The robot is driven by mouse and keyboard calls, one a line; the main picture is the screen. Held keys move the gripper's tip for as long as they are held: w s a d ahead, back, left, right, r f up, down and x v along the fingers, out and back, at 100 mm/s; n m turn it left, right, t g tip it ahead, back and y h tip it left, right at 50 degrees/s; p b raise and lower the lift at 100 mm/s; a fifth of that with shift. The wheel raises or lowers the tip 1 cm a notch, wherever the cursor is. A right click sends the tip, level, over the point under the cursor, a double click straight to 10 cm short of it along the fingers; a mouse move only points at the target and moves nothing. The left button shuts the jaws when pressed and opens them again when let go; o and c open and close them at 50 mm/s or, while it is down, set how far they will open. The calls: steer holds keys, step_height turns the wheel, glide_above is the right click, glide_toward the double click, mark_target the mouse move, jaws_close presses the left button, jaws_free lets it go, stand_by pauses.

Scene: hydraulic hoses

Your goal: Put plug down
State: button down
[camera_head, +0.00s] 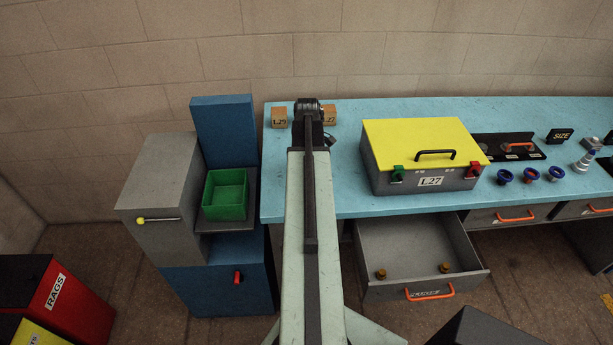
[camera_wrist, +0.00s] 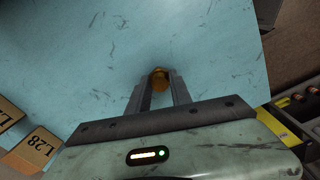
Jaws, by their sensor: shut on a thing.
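In the wrist view my gripper (camera_wrist: 161,75) is shut on a small brass-coloured plug (camera_wrist: 160,84) between its fingertips. Behind the plug lies the light-blue bench top (camera_wrist: 90,60); I cannot tell whether the plug touches it. In the head view my arm reaches over the left part of the bench (camera_head: 345,185), and my fingertips and the held plug are hidden. Two similar brass plugs, one at the left (camera_head: 381,274) and one at the right (camera_head: 444,268), sit in the open grey drawer (camera_head: 475,250) under the bench.
A grey case with a yellow lid (camera_head: 410,135), labelled L27, stands on the bench right of my arm. Wooden label blocks (camera_head: 279,118) stand at the back left. A green bin (camera_head: 226,190) is left of the bench. Blue-rimmed cups (camera_head: 530,174) stand farther right.

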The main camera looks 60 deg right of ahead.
steer(key=shift+f, duration=0.25)
steer(key=c, duration=1.1)
jaws_free()
steer(key=shift+r, duration=0.1)
step_height(320, 180, up, 12)
steer(key=p, duration=1.2)
steer(key=shift+r+p, duration=0.25)
steer(key=shift+p, duration=0.1)
steer(key=shift+f, duration=0.1)
